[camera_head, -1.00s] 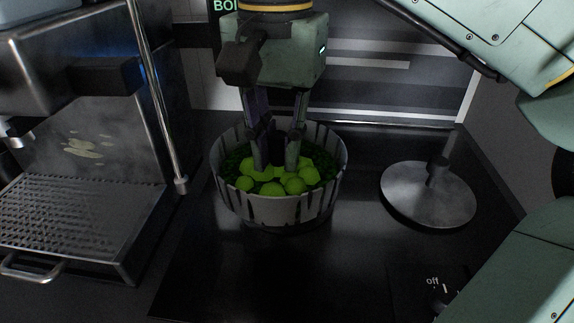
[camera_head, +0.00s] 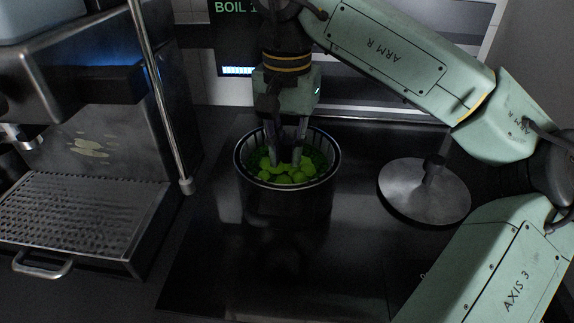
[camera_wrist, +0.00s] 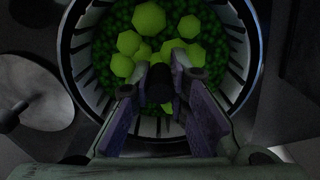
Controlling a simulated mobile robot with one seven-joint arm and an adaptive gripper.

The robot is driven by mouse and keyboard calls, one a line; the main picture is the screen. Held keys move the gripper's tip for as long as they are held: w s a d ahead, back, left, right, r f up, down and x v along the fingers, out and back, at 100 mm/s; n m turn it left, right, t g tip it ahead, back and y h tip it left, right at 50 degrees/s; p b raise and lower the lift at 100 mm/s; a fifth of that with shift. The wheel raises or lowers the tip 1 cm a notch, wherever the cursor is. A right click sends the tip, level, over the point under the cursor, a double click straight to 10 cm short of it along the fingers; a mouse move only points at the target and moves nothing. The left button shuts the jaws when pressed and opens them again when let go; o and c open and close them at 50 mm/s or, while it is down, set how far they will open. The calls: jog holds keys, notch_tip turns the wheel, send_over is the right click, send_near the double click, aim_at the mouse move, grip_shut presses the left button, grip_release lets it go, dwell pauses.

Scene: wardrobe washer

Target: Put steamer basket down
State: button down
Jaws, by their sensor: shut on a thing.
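The steamer basket (camera_head: 321,148) is a round slotted basket with green pieces inside. It sits down inside a dark round pot (camera_head: 285,208) on the black cooktop, with its rim near the pot's rim. I cannot tell whether its base rests on anything. My gripper (camera_head: 286,162) reaches straight down into the basket from above. In the wrist view, my gripper (camera_wrist: 175,75) is shut on the basket's dark central post, amid the green pieces. The slotted basket wall (camera_wrist: 238,52) curves around them. The lower end of the post is hidden.
A round metal lid (camera_head: 405,190) with a knob lies to the right of the pot. A metal machine with a perforated drip tray (camera_head: 85,215) and a vertical rod (camera_head: 158,90) stands at the left. The cooktop (camera_head: 240,285) in front is clear.

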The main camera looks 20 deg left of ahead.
aim_at(287, 172)
jog(key=shift+f, duration=2.05)
jog(key=shift+f, duration=0.1)
jog(key=shift+f, duration=0.15)
jog(key=c, duration=1.6)
grip_release()
jog(key=shift+o, duration=0.2)
notch_tip(287, 172, up, 13)
jog(key=shift+f, duration=0.2)
jog(key=shift+f, duration=0.1)
